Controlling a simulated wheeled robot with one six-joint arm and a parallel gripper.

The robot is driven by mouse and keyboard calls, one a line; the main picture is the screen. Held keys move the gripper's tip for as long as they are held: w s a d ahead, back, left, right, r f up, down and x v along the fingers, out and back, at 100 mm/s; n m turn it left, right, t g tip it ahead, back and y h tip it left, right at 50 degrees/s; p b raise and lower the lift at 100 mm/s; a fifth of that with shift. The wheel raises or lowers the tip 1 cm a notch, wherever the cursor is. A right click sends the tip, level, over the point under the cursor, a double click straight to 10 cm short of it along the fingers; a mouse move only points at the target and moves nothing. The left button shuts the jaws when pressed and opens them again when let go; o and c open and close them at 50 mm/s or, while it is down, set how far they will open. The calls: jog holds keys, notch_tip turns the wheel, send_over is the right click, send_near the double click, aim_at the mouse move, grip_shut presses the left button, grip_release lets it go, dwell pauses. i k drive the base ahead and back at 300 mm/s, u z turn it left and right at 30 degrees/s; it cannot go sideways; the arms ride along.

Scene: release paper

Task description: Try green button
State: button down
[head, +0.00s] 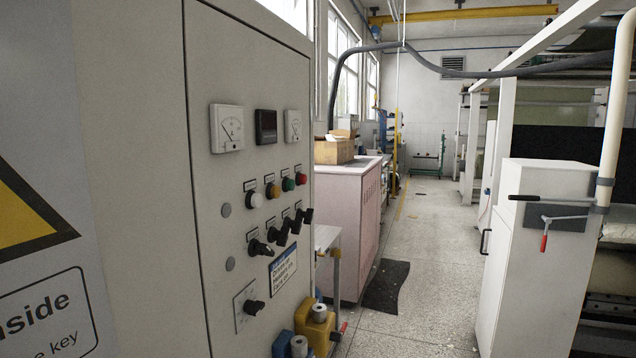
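The green button (288,184) is on the front of a tall grey control cabinet (160,150) at the left in the head view. It sits in a row of round buttons, between an orange-red one (272,191) on its left and a red one (301,178) on its right. A white button (257,200) is at the row's left end. My gripper is not in view.
Below the buttons are black rotary knobs (260,248); above are dial meters (227,128). Yellow and blue objects (316,327) stand by the cabinet's lower right.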

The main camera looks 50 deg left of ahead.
aim_at(290, 185)
jog(key=i, duration=0.9)
jog(key=u, duration=2.2)
